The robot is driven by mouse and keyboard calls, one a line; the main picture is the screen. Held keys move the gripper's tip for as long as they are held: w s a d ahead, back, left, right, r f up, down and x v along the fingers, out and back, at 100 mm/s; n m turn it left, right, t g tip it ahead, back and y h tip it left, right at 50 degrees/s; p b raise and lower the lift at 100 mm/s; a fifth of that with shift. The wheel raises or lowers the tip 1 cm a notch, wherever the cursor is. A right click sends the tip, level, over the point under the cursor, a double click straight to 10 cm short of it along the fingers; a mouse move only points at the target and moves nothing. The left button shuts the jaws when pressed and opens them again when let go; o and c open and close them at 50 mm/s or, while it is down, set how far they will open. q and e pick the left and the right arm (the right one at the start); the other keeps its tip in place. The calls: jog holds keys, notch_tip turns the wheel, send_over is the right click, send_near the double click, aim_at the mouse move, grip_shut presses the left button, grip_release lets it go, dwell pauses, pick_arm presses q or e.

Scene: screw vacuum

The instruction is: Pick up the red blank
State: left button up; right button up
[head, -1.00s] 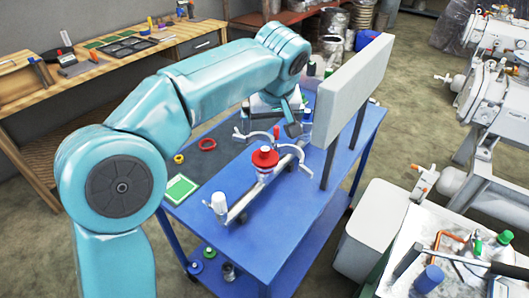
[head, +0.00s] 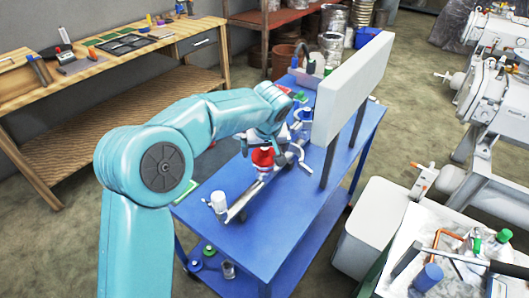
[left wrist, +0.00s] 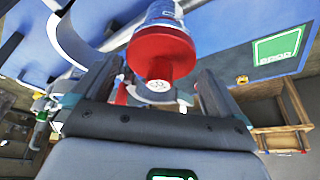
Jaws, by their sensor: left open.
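The red blank (head: 262,159) stands on a metal rail fixture on the blue cart. In the left wrist view the red blank (left wrist: 160,52) shows large, with a round flange, a small end face towards the camera and a clear-and-white part behind it. My left gripper (head: 264,142) is right at the blank's far side in the head view. In the left wrist view its two fingers (left wrist: 158,84) are open, one on each side of the blank's near end. Whether they touch it I cannot tell. My right gripper is not in view.
A white fitting (head: 218,202) stands at the rail's near end. A grey upright panel (head: 352,88) on posts rises from the blue cart (head: 290,225), right of the blank. A wooden workbench (head: 110,60) is at the back left.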

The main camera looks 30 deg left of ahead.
pick_arm(q)
jog(key=c, duration=1.1)
jog(key=shift+o, duration=0.2)
jog(key=shift+d, duration=0.1)
